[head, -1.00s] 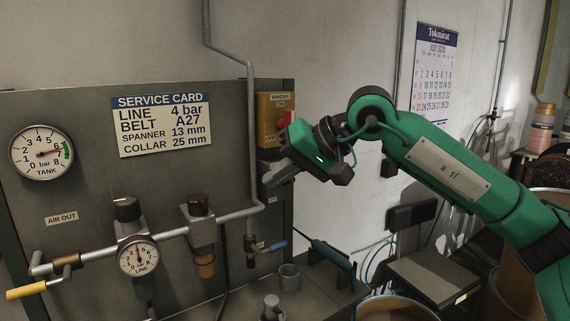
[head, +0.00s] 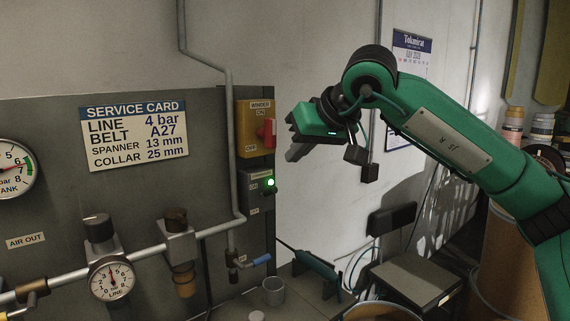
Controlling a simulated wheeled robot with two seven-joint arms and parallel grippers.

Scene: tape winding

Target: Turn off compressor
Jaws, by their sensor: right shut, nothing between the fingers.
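A small grey switch box (head: 259,190) with a lit green lamp (head: 271,183) and a dark knob (head: 269,191) is on the right edge of the panel. Its label is too small to read. Above it is the yellow box (head: 252,127) marked WINDER, with a red handle (head: 267,133). My right gripper (head: 291,152) is shut and empty, to the right of and above the grey box, apart from it. My left gripper is not in view.
The grey panel (head: 130,205) carries a service card (head: 134,132), a line gauge (head: 112,279), a tank gauge (head: 14,168) and pipes. A blue-handled valve (head: 258,260) is below the grey box. A stool (head: 417,279) stands at right.

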